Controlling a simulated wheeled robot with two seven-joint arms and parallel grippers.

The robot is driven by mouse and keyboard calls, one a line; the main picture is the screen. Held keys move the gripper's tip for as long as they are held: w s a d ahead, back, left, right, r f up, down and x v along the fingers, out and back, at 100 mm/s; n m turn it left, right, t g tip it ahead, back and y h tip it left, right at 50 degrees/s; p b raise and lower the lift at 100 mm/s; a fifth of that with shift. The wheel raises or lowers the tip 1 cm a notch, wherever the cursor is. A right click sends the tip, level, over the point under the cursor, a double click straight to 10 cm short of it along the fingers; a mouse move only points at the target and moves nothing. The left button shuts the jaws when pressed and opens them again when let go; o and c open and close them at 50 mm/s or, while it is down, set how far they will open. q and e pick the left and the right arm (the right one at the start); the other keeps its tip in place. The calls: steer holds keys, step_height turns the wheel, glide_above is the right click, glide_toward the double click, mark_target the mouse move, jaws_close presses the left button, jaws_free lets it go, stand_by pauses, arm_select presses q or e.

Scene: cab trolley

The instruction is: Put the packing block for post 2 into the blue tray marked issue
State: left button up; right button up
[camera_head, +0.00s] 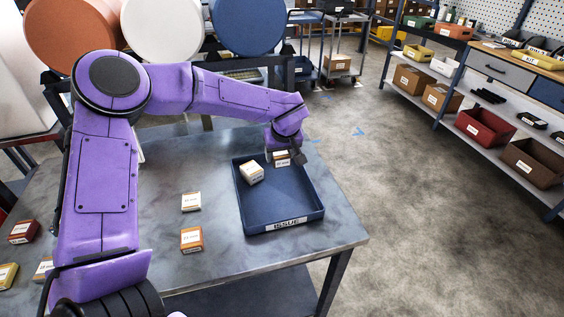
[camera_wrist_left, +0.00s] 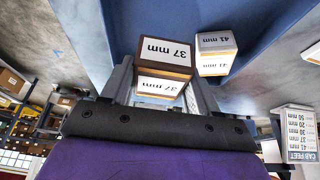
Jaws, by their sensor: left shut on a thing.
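The blue tray marked ISSUE (camera_head: 319,208) lies on the metal table. My left gripper (camera_head: 284,157) is at the far side of the tray, shut on a brown block labelled 37 mm (camera_wrist_left: 165,52), which shows between the fingers in the left wrist view. In the head view this block (camera_head: 281,161) is partly hidden by the gripper; whether it touches the tray floor I cannot tell. A pale block labelled 41 mm (camera_wrist_left: 216,42) sits in the tray beside it, also visible in the head view (camera_head: 252,173). My right gripper is not in view.
Two small labelled blocks stand left of the tray, a pale one (camera_head: 191,202) and an orange one (camera_head: 191,239). More blocks, one of them dark red (camera_head: 24,231), are at the left. A CAB FEET sign (camera_wrist_left: 288,135) lists several sizes. Shelving with bins (camera_head: 485,127) stands right.

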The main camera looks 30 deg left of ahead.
mark_target(283, 171)
arm_select(q)
steer(key=w+f, duration=0.3)
steer(key=shift+w+a+f, duration=0.15)
steer(key=shift+a, duration=0.15)
steer(key=shift+w+a+f, duration=0.1)
steer(key=shift+a+f, duration=0.05)
steer(key=shift+f, duration=0.05)
steer(key=shift+s+f, duration=0.2)
steer(key=shift+f, duration=0.35)
steer(key=shift+s+f, duration=0.15)
steer(key=shift+f, duration=0.4)
steer(key=shift+w+f, duration=0.1)
steer(key=shift+f, duration=0.25)
steer(key=shift+w+f, duration=0.1)
steer(key=shift+w, duration=0.1)
steer(key=o, duration=0.7)
steer(key=shift+o, duration=0.6)
steer(key=shift+s, duration=0.2)
steer(key=shift+w, duration=0.1)
